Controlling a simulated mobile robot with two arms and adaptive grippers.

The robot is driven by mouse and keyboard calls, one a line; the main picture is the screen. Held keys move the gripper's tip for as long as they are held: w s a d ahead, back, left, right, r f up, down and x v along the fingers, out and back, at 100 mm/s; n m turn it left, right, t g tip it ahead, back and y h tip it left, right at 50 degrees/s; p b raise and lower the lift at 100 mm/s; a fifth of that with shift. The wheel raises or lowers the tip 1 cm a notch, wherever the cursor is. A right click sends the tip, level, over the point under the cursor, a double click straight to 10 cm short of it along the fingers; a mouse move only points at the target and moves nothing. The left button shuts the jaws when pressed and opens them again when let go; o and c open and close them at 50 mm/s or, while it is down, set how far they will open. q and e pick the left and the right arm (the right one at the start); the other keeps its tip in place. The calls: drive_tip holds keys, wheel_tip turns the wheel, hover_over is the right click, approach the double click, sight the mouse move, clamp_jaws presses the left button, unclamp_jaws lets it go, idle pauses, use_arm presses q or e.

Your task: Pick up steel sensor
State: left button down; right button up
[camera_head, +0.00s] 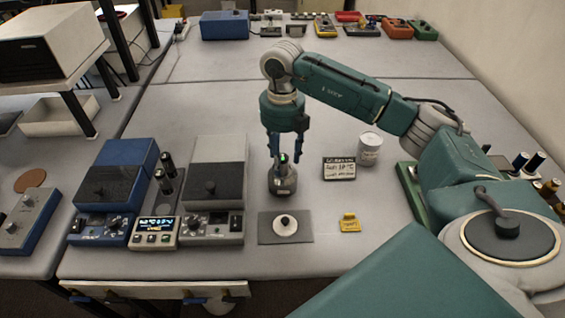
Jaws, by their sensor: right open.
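A dark grey metal piece with a round base (284,184) stands upright on the bench, just behind a grey mat (305,236). It looks like the steel sensor, though its label cannot be read. My right gripper (285,160) points straight down over it, fingers open, with the tips around or just in front of its top. A small green spot shows between the fingertips. I cannot tell whether the fingers touch the piece. My left gripper is out of view.
A white disc with a dark knob (286,224) lies on the mat. Blue (118,187) and grey (216,180) instruments stand left.

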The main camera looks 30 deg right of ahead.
drive_tip(key=shift+f, duration=0.6)
clamp_jaws()
drive_tip(key=shift+r, duration=0.15)
